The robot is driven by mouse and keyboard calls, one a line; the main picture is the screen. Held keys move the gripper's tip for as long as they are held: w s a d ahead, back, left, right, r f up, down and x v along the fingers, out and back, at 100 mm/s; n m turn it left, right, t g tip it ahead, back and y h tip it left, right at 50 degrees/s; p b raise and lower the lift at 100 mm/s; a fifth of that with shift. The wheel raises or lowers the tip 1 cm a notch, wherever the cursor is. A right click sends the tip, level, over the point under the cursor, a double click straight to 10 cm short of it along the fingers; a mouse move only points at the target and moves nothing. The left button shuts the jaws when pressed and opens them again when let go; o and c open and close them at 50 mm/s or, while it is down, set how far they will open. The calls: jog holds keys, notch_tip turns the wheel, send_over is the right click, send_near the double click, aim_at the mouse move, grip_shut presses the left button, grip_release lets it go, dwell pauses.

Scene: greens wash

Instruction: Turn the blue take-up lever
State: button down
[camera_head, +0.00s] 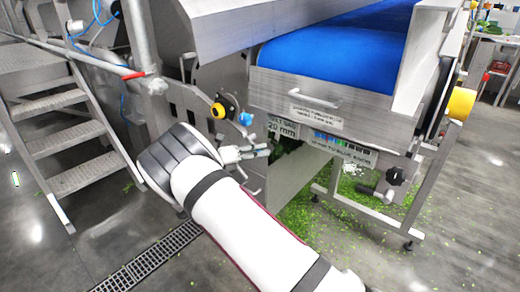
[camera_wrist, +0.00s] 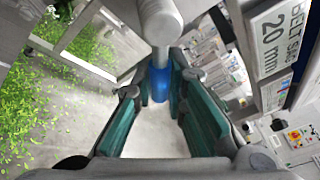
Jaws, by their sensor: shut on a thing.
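The blue take-up lever (camera_wrist: 158,84) shows in the wrist view as a grey round arm with a blue part, between the far ends of my fingers. In the head view a blue knob (camera_head: 246,119) stands on the machine side, just above my gripper (camera_head: 262,152). My gripper (camera_wrist: 160,100) has green pads on both sides of the lever and is shut on it. The fingers hide part of the lever, so the exact contact is hard to see.
A blue conveyor belt (camera_head: 335,62) runs above, over a "BELT SAG 20 mm" label (camera_wrist: 270,42). A yellow-black knob (camera_head: 218,110) is left of the blue one. Metal stairs (camera_head: 60,125) stand at left. Green scraps (camera_head: 305,215) litter the floor beneath the frame.

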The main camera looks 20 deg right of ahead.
jog(key=shift+w+a+f+m+y, duration=0.2)
jog(key=shift+f+m+y, duration=0.1)
jog(key=shift+m, duration=0.4)
jog(key=c, duration=1.6)
grip_release()
jog(key=v, duration=1.2)
jog(key=shift+s, duration=0.1)
